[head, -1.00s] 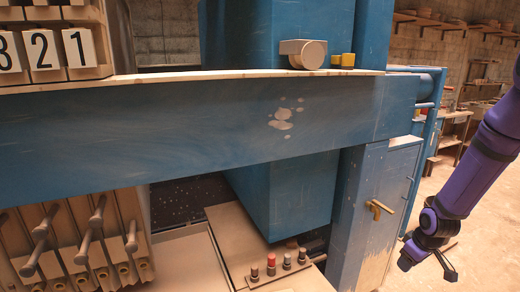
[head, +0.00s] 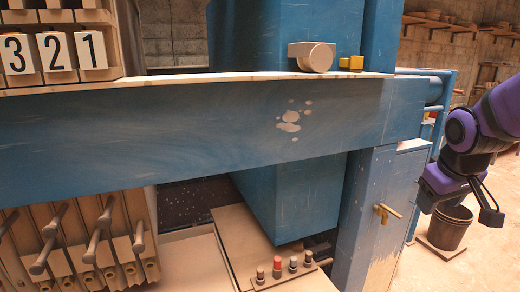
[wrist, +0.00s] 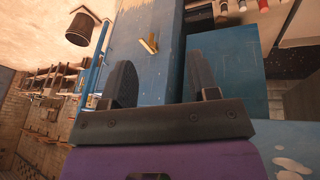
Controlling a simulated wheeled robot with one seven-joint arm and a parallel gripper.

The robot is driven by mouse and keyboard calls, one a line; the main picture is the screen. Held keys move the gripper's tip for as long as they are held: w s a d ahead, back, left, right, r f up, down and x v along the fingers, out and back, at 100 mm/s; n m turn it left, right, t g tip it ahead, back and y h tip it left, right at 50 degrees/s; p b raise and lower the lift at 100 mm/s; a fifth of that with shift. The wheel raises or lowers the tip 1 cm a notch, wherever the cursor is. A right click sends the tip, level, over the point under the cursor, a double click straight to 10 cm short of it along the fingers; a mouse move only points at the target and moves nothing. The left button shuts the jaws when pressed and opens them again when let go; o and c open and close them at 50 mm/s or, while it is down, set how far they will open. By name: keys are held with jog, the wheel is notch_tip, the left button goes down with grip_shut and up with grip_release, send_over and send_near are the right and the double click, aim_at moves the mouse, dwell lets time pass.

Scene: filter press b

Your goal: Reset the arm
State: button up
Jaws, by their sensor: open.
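My gripper (head: 462,203) is at the right in the head view, at the end of my purple arm, in front of the blue press's right side. In the wrist view its two dark fingers (wrist: 160,85) stand wide apart with nothing between them. The gripper is open and empty. Beyond the fingers is a blue cabinet door with a brass handle (wrist: 149,43); the handle also shows in the head view (head: 387,212). The gripper appears apart from the door.
A blue press beam (head: 240,140) crosses the head view. Below it is a small panel with several knobs (head: 291,266); plates with handles (head: 75,240) stand at the left. A dark bucket (head: 449,227) is on the floor at the right, with shelves (head: 440,20) behind.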

jog(key=s+a+r, duration=0.3)
jog(key=s+r, duration=0.1)
jog(key=s, duration=0.3)
jog(key=s+a+r+m+t+y, duration=0.1)
jog(key=s+a+r, duration=0.2)
jog(key=s, duration=0.5)
jog(key=shift+r+m+y, duration=0.3)
jog(key=shift+r, duration=0.2)
dwell(0.9)
